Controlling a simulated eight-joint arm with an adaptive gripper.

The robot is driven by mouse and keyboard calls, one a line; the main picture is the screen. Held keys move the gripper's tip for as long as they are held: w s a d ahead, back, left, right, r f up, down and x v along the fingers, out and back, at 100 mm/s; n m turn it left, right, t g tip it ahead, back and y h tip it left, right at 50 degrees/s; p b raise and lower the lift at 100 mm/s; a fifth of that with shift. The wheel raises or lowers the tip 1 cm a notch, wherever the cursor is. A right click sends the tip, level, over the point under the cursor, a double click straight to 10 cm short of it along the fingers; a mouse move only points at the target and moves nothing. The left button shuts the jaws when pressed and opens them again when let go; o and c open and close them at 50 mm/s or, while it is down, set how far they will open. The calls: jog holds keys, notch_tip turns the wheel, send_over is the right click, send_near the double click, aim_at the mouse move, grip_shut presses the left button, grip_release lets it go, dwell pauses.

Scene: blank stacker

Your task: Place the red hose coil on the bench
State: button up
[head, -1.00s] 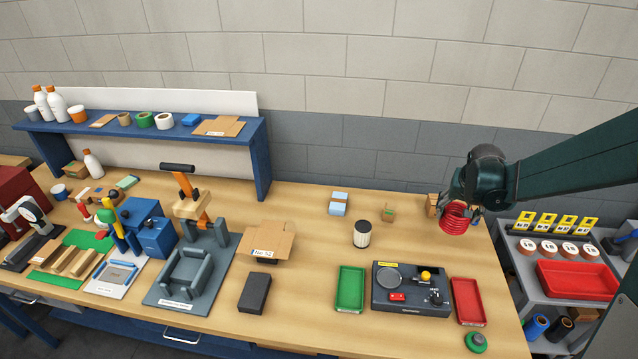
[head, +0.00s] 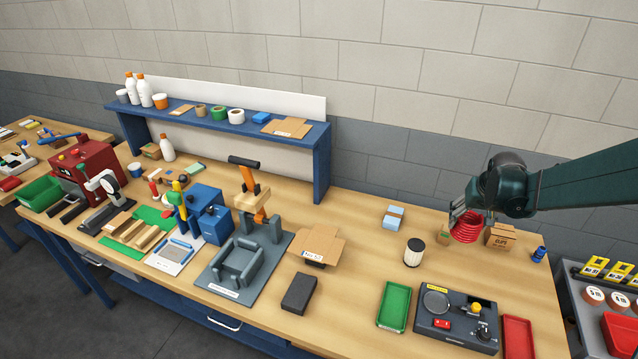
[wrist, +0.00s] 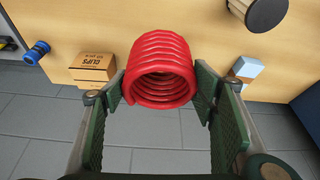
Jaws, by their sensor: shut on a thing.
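The red hose coil (head: 467,227) is held at the right end of the wooden bench (head: 355,264). My gripper (head: 462,218) is shut on it. In the wrist view the coil (wrist: 160,72) sits between the two green-padded fingers (wrist: 160,95), its open end facing the camera. The coil appears to be above the bench top; the head view does not show clearly how high.
A cardboard clips box (head: 503,235) stands just right of the coil, with a small blue spool (head: 540,254) beyond it. A white and black cylinder (head: 414,252) and light blue blocks (head: 393,217) are to the left. A control panel (head: 457,318) lies in front.

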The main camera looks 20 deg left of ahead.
jog(key=a+n+g+y+p, duration=0.2)
jog(key=a+n, duration=0.9)
jog(key=a, duration=3.5)
jog(key=shift+s+a+y, duration=0.15)
jog(key=shift+a+y, duration=0.2)
jog(key=shift+y, duration=0.45)
notch_tip(320, 180, down, 6)
jog(key=shift+f, duration=0.25)
jog(key=shift+f, duration=1.75)
jog(key=shift+f, duration=0.15)
